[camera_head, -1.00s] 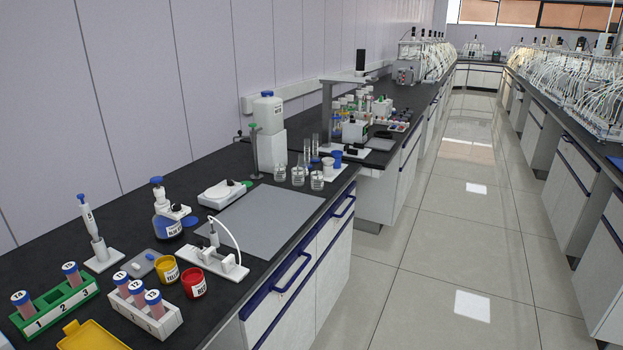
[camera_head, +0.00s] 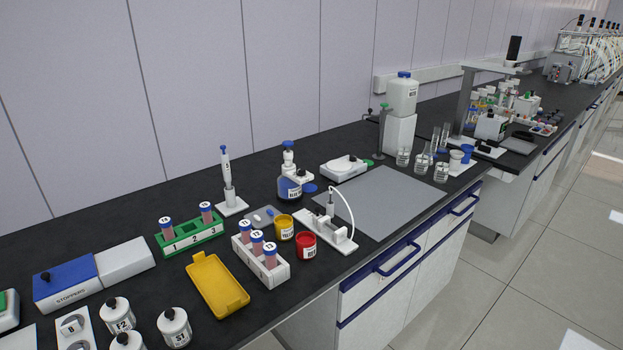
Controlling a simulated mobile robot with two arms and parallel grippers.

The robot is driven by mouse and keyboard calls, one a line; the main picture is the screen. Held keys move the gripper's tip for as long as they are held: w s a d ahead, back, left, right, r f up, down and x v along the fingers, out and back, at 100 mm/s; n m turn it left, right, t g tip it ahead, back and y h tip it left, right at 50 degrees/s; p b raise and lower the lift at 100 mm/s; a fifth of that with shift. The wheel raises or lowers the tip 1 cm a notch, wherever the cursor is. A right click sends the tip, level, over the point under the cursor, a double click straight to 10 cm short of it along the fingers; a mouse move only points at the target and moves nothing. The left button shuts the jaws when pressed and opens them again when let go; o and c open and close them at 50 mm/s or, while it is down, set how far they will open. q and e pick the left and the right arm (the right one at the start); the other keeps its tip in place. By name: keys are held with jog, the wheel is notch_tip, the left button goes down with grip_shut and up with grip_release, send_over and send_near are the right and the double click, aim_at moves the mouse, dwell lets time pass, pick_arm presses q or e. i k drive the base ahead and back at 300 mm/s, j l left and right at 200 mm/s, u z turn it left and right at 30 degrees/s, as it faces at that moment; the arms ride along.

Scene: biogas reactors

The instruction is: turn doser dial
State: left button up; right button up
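The likely doser is a bottle (camera_head: 290,188) with blue liquid and a white dispenser head (camera_head: 288,160) with a blue cap. It stands upright on the black bench, behind the yellow and red cups. A small blue round piece lies on the bench at its right. No dial can be made out on the head at this size. Neither of my grippers is in view, so nothing is seen touching the doser.
Around the doser are a pipette on a stand (camera_head: 229,182), a green tube rack (camera_head: 190,235), a white tube rack (camera_head: 262,262), a yellow tray (camera_head: 218,284) and a white fixture (camera_head: 325,230) with a curved tube. A grey mat (camera_head: 385,202) lies clear. Floor is open at right.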

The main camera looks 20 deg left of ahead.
aim_at(301, 171)
jog(key=u, duration=0.3)
jog(key=i+l+u, duration=0.25)
jog(key=u, duration=0.2)
jog(key=i+l+u, duration=0.15)
jog(key=l+u, duration=0.3)
